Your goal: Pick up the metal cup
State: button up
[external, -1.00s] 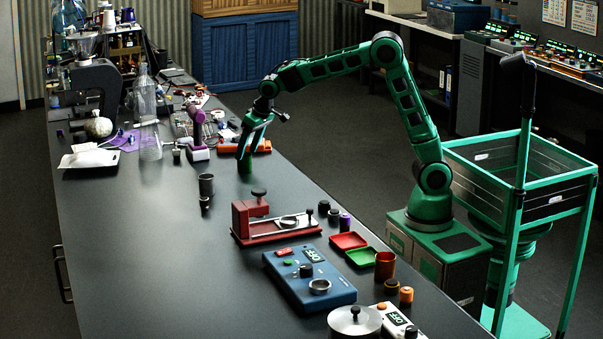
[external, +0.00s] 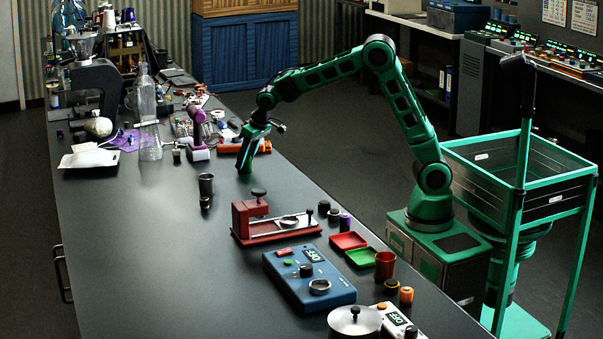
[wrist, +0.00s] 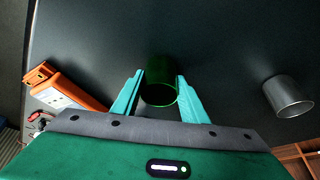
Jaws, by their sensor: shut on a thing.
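A dark green, shiny cup (wrist: 160,93) stands between the two fingers of my gripper (wrist: 160,77) in the wrist view. The fingers press on it from both sides. In the external view my gripper (external: 244,169) points down at the tabletop, and the green cup cannot be told apart from the green fingers. Whether the cup touches the table is unclear. A grey metal cup (wrist: 288,96) is apart from my gripper, at the right of the wrist view.
An orange device (wrist: 62,87) lies left of my gripper in the wrist view. The red stand (external: 275,230) and blue OFF box (external: 310,277) are nearer on the bench. A clear bottle (external: 146,100) stands behind. The bench's left middle is bare.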

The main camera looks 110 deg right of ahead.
jog(key=shift+r, duration=0.15)
jog(key=shift+r, duration=0.6)
notch_tip(320, 180, up, 3)
jog(key=shift+f, duration=0.2)
jog(key=a+r, duration=0.7)
jog(key=a, duration=0.4)
jog(key=shift+s+a, duration=0.25)
jog(key=shift+a, duration=0.1)
